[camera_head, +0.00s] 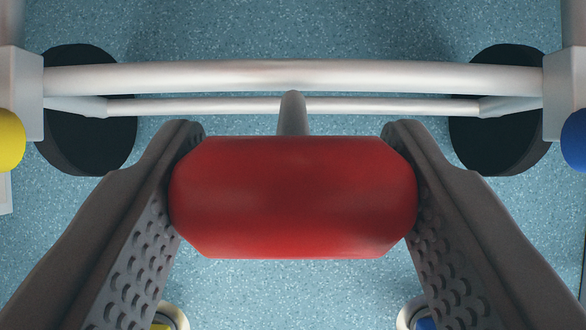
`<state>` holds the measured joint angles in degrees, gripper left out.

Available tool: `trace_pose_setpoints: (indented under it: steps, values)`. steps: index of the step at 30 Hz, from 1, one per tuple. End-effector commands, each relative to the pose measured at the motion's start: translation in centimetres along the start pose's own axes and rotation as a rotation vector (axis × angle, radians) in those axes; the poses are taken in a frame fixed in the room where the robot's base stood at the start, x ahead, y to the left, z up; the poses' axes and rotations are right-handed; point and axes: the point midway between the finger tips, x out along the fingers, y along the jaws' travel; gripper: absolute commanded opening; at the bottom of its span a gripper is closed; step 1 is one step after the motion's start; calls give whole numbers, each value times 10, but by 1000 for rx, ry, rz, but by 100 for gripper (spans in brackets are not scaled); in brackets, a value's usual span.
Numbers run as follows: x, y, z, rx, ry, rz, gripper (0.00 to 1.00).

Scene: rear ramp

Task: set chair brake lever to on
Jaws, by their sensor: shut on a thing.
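The chair brake lever has a red, rounded grip (293,197) on a thin grey stem (293,114). The stem runs away from the grip towards the silver cross bars. My gripper (293,180) has its two dark fingers on the left and right ends of the red grip and is shut on it. Dimpled pads show on the inner faces of the fingers. Whether the lever is at on or off cannot be told, as no marking shows.
Silver cross bars (200,77) span the view behind the grip. Dark wheels stand at left (88,145) and right (500,140). A yellow knob (8,140) is at the left edge and a blue knob (575,140) at the right. Speckled blue floor (290,32) lies below.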

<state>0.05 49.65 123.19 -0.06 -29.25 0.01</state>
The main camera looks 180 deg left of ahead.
Motion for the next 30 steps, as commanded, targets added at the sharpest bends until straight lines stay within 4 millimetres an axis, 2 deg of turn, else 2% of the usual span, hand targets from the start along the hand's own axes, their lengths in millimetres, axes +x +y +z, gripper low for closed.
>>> trace_pose_setpoints:
  steps: [8,21,30]
  values:
    - [-1,0,12,0,118,0,12]
    - [0,0,38,0,107,0,12]
    - [2,0,48,0,108,0,12]
